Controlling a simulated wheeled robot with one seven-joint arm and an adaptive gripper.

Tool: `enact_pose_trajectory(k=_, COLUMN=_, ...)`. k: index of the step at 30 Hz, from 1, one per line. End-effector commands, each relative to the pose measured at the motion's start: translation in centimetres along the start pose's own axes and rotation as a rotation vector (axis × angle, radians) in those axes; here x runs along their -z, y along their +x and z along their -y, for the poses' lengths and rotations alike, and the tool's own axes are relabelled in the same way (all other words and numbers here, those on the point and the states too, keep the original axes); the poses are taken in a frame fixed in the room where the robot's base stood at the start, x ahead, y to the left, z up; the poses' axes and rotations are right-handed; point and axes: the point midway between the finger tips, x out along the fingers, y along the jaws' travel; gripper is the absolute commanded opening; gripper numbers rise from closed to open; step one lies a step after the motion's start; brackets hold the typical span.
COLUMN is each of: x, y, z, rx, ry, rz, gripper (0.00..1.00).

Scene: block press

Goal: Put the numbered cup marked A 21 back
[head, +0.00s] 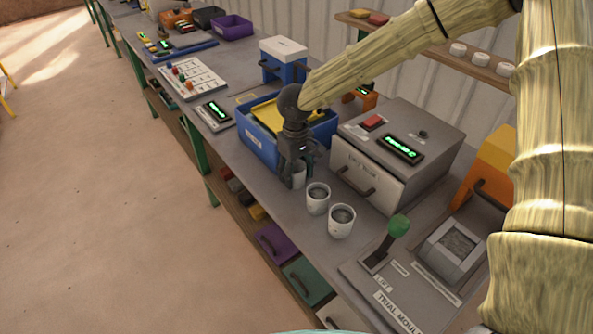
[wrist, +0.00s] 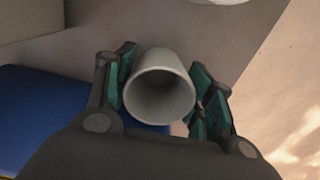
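A pale cup (head: 299,175) stands on the bench at the front corner of the blue bin, at the end of a row of cups. My gripper (head: 295,172) points down with its fingers around this cup. In the wrist view the cup (wrist: 160,88) is between the dark green finger pads, very close to both; I cannot tell whether they press on it. Its inside looks grey and empty. Two more white cups with dark contents, the middle one (head: 317,199) and the near one (head: 341,222), stand beside it. No cup marking is legible.
A blue bin (head: 262,152) with a yellow piece inside is beside my gripper. A grey box machine (head: 370,181) with a handled front stands right behind the cups. A green-knobbed lever (head: 399,226) is at the near right. The bench's front edge is close to the cups.

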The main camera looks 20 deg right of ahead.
Motion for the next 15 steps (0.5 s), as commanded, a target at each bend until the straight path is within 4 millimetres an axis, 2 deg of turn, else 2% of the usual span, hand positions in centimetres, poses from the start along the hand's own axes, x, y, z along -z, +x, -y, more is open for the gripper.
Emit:
enact_pose_trajectory(k=1, x=0.02, y=-0.02, z=-0.01, rx=0.0, ry=0.0, rz=-0.001, gripper=0.66)
enact_pose_trajectory(k=2, x=0.02, y=-0.02, z=-0.01, rx=0.0, ry=0.0, rz=-0.001, gripper=0.72)
enact_pose_trajectory(k=15, x=0.05, y=-0.18, z=-0.01, rx=0.0, ry=-0.001, rz=-0.002, gripper=0.72)
